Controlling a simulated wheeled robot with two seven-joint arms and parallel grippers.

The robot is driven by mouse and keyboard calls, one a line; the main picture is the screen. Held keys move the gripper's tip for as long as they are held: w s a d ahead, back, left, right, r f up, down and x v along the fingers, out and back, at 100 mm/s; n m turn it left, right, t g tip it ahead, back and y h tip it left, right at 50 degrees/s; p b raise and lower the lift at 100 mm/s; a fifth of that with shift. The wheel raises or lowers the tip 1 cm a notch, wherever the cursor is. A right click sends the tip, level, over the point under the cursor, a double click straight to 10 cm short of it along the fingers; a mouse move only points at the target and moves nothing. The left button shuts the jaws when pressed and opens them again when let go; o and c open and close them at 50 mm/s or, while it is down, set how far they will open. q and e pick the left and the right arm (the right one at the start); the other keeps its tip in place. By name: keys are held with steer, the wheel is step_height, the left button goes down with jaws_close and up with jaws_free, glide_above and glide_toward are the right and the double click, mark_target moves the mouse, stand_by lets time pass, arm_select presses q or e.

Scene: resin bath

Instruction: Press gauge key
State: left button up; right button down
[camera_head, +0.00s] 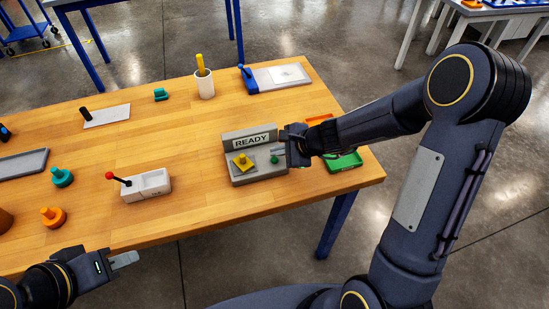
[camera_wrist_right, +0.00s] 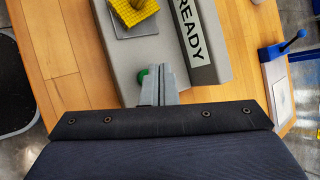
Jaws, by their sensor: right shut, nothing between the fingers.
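The gauge (camera_head: 239,182) is a grey block on the wooden table with an upright plate reading READY (camera_head: 251,141). A yellow knobbed piece (camera_head: 243,161) sits on its left part; it also shows in the right wrist view (camera_wrist_right: 134,10). The green key (camera_head: 274,160) is on the gauge's right part and shows partly beside my fingertips in the right wrist view (camera_wrist_right: 141,77). My right gripper (camera_head: 281,149) is shut and empty, its fingertips close to the green key; I cannot tell whether they touch. My left gripper (camera_head: 125,260) is low at the table's front edge, away from the gauge.
A green tray (camera_head: 345,163) and an orange tray (camera_head: 320,119) lie right of the gauge. A white box with a red-knobbed lever (camera_head: 149,185) stands to its left. A white cup (camera_head: 204,86) and a blue-handled board (camera_head: 277,77) are behind. Table in front of the gauge is clear.

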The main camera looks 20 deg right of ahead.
mark_target(278, 163)
stand_by(0.4)
steer(key=shift+f+b, duration=0.4)
steer(key=shift+b, duration=0.15)
steer(key=shift+f+b, duration=0.55)
steer(key=shift+b, duration=0.05)
stand_by(0.5)
steer(key=shift+r, duration=0.1)
steer(key=shift+r+p, duration=0.85)
step_height(278, 163, up, 5)
steer(key=p, duration=0.4)
stand_by(0.4)
